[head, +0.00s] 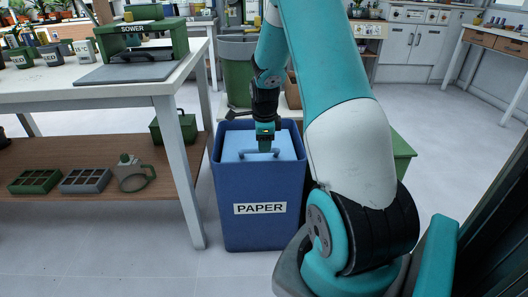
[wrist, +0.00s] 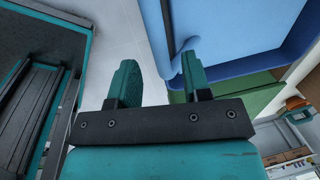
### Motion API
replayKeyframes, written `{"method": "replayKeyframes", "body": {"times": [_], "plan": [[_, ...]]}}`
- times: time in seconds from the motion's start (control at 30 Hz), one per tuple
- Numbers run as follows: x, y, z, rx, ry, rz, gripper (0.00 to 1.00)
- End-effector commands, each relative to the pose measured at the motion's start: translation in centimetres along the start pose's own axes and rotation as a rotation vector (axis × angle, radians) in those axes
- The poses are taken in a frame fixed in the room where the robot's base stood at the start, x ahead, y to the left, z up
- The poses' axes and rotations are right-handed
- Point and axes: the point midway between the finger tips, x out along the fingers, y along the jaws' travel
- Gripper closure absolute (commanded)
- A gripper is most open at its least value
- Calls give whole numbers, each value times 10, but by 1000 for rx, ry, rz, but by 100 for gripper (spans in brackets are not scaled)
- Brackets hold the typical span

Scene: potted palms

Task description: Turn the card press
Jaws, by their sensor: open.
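No label reading card press shows. A dark blue bin marked PAPER (head: 262,225) stands on the floor at the centre of the head view. A light blue plate (head: 237,142) with a slim bar handle (head: 272,153) lies in its top. My gripper (head: 264,146) points down at this handle, its fingers apart. In the wrist view the open fingers of my gripper (wrist: 160,75) have the handle (wrist: 174,35) just beyond the gap between them, with the light blue plate (wrist: 235,22) to the right. Whether a finger touches the handle I cannot tell.
A white bench (head: 50,92) on the left bears a green machine marked SOWER (head: 150,42) and a grey mat (head: 115,73). A green bin (head: 238,70) stands behind. Floor at right is clear.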

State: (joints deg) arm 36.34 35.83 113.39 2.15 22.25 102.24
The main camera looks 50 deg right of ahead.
Motion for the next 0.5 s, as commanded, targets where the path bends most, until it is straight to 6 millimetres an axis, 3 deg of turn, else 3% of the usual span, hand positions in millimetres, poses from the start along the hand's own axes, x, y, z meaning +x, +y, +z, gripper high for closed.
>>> {"method": "replayKeyframes", "body": {"times": [0.03, 0.2, 0.5], "plan": [[10, 1, 0, 0, 0, 2, 56], [24, 0, 0, 0, 0, 1, 56], [26, 0, 0, 0, 0, -1, 56]]}}
